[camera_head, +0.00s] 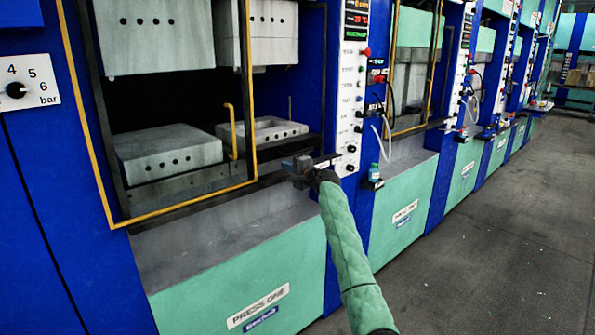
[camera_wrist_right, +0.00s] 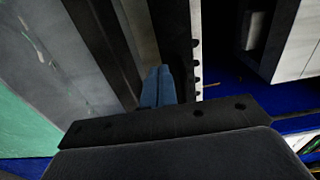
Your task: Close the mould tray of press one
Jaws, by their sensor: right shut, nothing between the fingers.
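Press one stands at the left in the head view, its "PRESS ONE" label (camera_head: 258,307) on the green front. Inside its opening, a grey lower block with a row of holes (camera_head: 168,150) sits at the left. A lower mould part with a recessed top (camera_head: 262,131) sits to its right; I cannot tell which part is the tray. My right gripper (camera_head: 297,168) is in front of the opening's lower right corner, beside the control strip. It is shut and empty. Its blue fingers are together in the right wrist view (camera_wrist_right: 157,86). My left gripper is not in view.
A yellow frame (camera_head: 180,211) borders the opening, with a yellow handle (camera_head: 232,132) inside it. Grey upper blocks (camera_head: 155,35) hang above. The control strip (camera_head: 350,90) stands right of the opening. More presses line the right; the floor (camera_head: 490,240) there is clear.

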